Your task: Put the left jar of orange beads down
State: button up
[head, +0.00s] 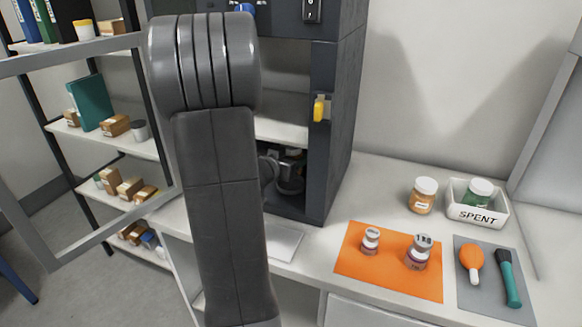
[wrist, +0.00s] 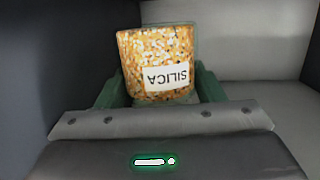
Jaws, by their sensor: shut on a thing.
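A jar of orange beads (wrist: 150,48) with a white SILICA label, upside down in the picture, fills the middle of the wrist view. My gripper (wrist: 159,88) is shut on it, with a green finger on each side. In the head view my gripper (head: 288,172) is inside the dark cabinet (head: 340,130), partly hidden by my arm. The held jar cannot be made out there. The wrist view shows a pale floor and grey walls around the jar. Whether the jar's base touches the floor cannot be told.
Another jar of orange beads (head: 422,199) stands beside the white SPENT tray (head: 484,216), which holds a jar of green beads (head: 477,193). Two small labelled jars stand on the orange mat (head: 352,262). A grey mat (head: 490,293) bears an orange bulb and a brush. Shelves stand left.

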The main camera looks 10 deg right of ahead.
jog(key=shift+f+b, duration=0.45)
jog(key=shift+f, duration=1.3)
jog(key=shift+f+b, duration=0.4)
jog(key=shift+f, duration=0.25)
jog(key=o, duration=1.2)
jog(key=shift+r, duration=0.15)
jog(key=shift+r+p, duration=0.4)
jog(key=shift+s+a+r, duration=0.15)
jog(key=shift+a+r, duration=0.05)
jog(key=shift+r, duration=0.05)
jog(key=v, duration=1.1)
jog(key=shift+s+a+p, duration=0.1)
jog(key=shift+s+p, duration=0.05)
jog(key=shift+p, duration=0.15)
